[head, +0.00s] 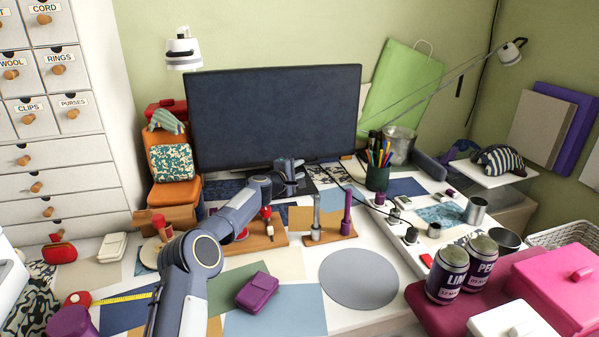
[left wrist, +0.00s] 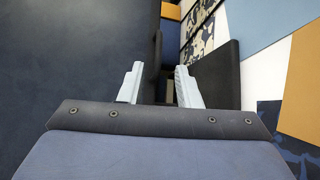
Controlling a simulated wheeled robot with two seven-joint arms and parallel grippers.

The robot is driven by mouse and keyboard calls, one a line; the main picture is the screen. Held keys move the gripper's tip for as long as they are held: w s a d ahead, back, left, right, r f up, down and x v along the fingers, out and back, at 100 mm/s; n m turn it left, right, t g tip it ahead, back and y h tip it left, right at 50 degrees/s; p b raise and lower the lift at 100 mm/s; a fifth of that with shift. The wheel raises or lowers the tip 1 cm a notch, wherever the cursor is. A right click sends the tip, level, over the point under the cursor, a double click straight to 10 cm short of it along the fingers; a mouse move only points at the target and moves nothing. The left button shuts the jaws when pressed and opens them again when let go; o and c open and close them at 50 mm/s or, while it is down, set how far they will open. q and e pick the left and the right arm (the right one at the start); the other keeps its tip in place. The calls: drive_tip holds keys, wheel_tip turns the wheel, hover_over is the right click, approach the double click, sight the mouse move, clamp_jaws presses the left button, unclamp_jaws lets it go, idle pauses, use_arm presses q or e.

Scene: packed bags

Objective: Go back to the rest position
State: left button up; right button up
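My left arm (head: 198,258) reaches in from the bottom left over the desk. Its gripper (head: 290,170) is in front of the lower edge of the dark monitor (head: 275,115), near its stand. In the left wrist view the two pale fingers of the left gripper (left wrist: 158,78) are apart with nothing held between them. The dark monitor panel (left wrist: 65,70) fills the left of that view, close to the fingers. My right gripper is not in view.
A grey round mat (head: 359,279) is bare. A pen cup (head: 377,178) stands right of the monitor. Labelled cans (head: 447,275) and a pink box (head: 560,290) are at right.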

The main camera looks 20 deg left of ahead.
use_arm(q)
drive_tip(key=shift+w+f, duration=0.15)
drive_tip(key=s+d+r+m+g+h, duration=0.1)
drive_tip(key=s+d+r+m+h, duration=0.2)
drive_tip(key=s+r, duration=0.4)
drive_tip(key=s+d+r+m+g, duration=0.2)
drive_tip(key=s+r+m, duration=0.2)
drive_tip(key=s, duration=0.5)
drive_tip(key=s+d+r+m+g, duration=0.15)
drive_tip(key=s+r+m, duration=0.25)
drive_tip(key=s, duration=0.6)
drive_tip(key=s+a+f+m+g+y, duration=0.15)
drive_tip(key=s+f, duration=0.35)
drive_tip(key=s, duration=0.7)
drive_tip(key=s+f+m+g+y, duration=0.15)
drive_tip(key=s+f, duration=0.35)
drive_tip(key=s, duration=0.8)
drive_tip(key=s+f+m+g, duration=0.15)
drive_tip(key=s+f, duration=0.45)
drive_tip(key=s, duration=0.6)
wheel_tip(320, 180, up, 15)
drive_tip(key=g+p, duration=0.1)
drive_tip(key=p, duration=1.4)
drive_tip(key=shift+s, duration=0.25)
drive_tip(key=shift+f, duration=0.2)
